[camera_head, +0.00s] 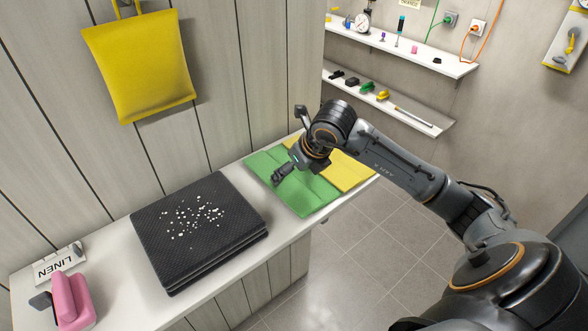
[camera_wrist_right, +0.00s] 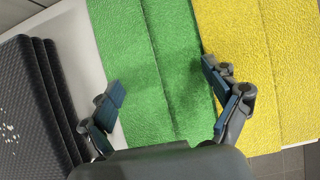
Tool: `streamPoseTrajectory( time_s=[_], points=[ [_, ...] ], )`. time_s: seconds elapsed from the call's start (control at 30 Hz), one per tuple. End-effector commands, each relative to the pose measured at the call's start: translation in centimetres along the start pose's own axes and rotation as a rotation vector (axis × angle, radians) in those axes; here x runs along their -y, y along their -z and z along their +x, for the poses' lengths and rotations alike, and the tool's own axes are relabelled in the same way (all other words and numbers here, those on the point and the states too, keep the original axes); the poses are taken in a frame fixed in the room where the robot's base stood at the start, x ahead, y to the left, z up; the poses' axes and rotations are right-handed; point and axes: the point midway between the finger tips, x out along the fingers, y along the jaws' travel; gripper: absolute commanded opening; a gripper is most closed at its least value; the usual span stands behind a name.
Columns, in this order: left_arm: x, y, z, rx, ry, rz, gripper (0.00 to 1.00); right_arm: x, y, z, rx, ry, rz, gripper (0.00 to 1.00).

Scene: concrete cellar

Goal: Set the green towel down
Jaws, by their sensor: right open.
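The green towel (camera_head: 307,192) lies folded and flat on the white counter, beside a folded yellow towel (camera_head: 345,171). In the right wrist view the green towel (camera_wrist_right: 150,60) fills the middle, with the yellow towel (camera_wrist_right: 245,60) along its right side. My right gripper (camera_head: 283,172) is over the green towel; in the wrist view its two fingers (camera_wrist_right: 165,98) stand wide apart with nothing gripped between them. I cannot tell whether the fingertips touch the cloth. My left gripper is not in view.
A stack of dark folded cloths (camera_head: 200,228) with white specks lies left on the counter (camera_head: 130,310). A LINEN sign (camera_head: 59,262) and a pink object (camera_head: 72,302) are at the far left. A yellow cushion-like cloth (camera_head: 140,66) hangs on the wall. Shelves (camera_head: 390,107) hold small items.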

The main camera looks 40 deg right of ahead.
Motion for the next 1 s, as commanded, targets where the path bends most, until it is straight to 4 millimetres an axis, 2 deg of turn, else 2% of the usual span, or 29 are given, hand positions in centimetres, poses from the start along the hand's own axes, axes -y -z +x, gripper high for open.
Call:
streamPoseTrajectory(
  time_s=[0.27, 0.37, 0.7, 0.83, 1.0],
  points=[
    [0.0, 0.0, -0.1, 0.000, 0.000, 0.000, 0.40, 0.1, -0.2, -0.7, 0.002, 0.001, -0.001, 0.88],
    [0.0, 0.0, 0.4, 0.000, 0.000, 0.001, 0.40, 0.1, -0.2, -2.4, 0.005, 0.003, -0.002, 0.88],
    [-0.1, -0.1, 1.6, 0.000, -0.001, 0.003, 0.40, 0.0, -0.1, -9.5, 0.005, 0.003, -0.003, 0.88],
    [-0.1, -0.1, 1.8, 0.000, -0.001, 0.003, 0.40, 0.0, -0.2, -11.3, 0.003, 0.002, 0.000, 0.88],
    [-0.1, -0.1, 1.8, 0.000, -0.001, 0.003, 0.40, 0.0, -0.1, -12.2, 0.001, 0.001, -0.001, 0.88]
  ],
)
